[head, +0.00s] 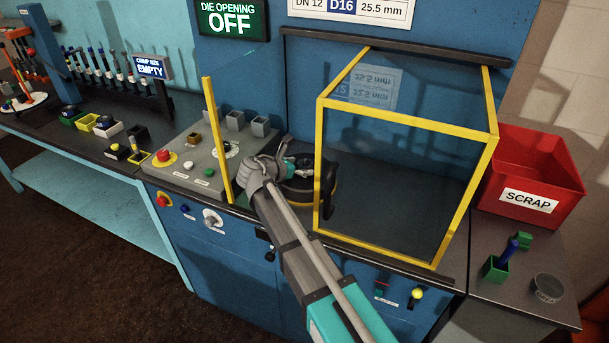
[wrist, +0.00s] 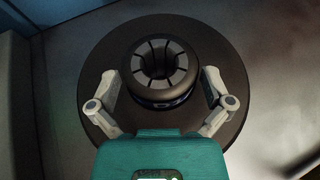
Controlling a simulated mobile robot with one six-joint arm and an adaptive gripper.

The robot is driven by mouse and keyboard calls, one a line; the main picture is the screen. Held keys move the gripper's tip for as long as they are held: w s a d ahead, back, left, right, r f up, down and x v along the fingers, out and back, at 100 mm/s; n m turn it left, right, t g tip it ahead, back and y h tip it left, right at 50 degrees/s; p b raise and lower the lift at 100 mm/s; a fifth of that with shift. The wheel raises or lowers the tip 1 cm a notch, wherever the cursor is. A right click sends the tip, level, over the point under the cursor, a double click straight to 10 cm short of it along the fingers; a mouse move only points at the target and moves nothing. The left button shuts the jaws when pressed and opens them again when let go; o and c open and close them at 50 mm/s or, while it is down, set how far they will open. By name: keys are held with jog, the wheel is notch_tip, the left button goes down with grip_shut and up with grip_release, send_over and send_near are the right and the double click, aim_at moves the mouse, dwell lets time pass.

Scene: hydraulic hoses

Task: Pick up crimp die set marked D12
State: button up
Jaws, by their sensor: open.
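A dark ring-shaped die set (wrist: 160,72) with several segments around a central hole sits on a round dark plate (wrist: 228,62) in the wrist view. A blue band shows low on its side; I cannot read any marking on it. My gripper (wrist: 160,80) is open, with one finger on each side of the die set and visible gaps between.
The clear guard (head: 408,186) with yellow edges stands close right of my gripper. A yellow post (head: 217,140) and the button panel (head: 195,160) are at left. Several coloured holders (head: 104,124) stand on the left bench. A red scrap bin (head: 530,175) is at right.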

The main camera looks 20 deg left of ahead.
jog(key=shift+x, duration=0.9)
jog(key=c, duration=1)
jog(key=shift+o, duration=0.2)
jog(key=shift+r, duration=0.2)
notch_tip(320, 180, up, 10)
jog(key=p, duration=0.9)
jog(key=shift+f+p, duration=0.2)
jog(key=shift+p, duration=0.15)
